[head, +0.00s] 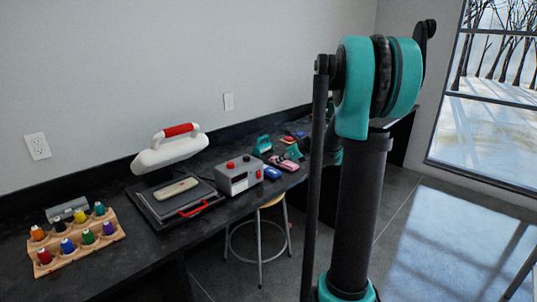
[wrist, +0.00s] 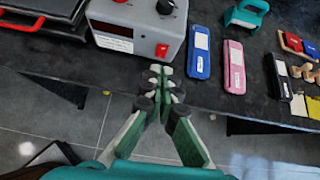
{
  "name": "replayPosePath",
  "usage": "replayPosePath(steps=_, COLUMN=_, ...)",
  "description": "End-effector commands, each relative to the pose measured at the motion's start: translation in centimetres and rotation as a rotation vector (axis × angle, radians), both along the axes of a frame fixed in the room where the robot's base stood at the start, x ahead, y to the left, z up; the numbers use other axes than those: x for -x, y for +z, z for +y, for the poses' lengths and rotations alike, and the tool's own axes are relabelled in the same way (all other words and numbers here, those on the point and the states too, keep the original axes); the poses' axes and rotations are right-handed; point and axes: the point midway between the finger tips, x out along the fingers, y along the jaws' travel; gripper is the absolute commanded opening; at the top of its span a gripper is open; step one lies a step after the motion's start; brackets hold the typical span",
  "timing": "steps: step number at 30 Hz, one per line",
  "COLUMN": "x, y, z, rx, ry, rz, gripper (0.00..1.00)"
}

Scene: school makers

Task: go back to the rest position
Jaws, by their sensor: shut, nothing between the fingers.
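My gripper (wrist: 164,82) shows in the wrist view with its green and white fingers together and nothing between them. It is over the front edge of the black counter (wrist: 270,100), just in front of a grey control box (wrist: 140,25). In the head view my arm stands upright at the right of centre, and my gripper cannot be made out there.
On the counter stand a bottle rack (head: 75,247), a heat press (head: 165,154) with its lid raised and the control box (head: 238,175). Blue (wrist: 200,52) and pink (wrist: 234,66) cases lie right of the box. A stool (head: 260,228) stands below; open floor (head: 430,250) lies right.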

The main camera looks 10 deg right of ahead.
Motion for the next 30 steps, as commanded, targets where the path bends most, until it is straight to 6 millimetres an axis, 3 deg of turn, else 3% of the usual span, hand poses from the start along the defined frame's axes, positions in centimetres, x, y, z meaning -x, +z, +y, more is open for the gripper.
replayPosePath(steps=5, x=4.6, y=-1.5, z=1.6, rx=0.233, ry=0.202, rz=-0.074, gripper=0.0)
replayPosePath(steps=13, x=15.8, y=-5.9, z=3.4, rx=0.781, ry=0.774, rz=-0.244, gripper=0.0)
replayPosePath(steps=24, x=30.2, y=-12.2, z=2.0, rx=1.36, ry=1.663, rz=-0.428, gripper=0.0)
replayPosePath(steps=30, x=34.2, y=-14.2, z=0.8, rx=1.492, ry=1.975, rz=-0.475, gripper=0.0)
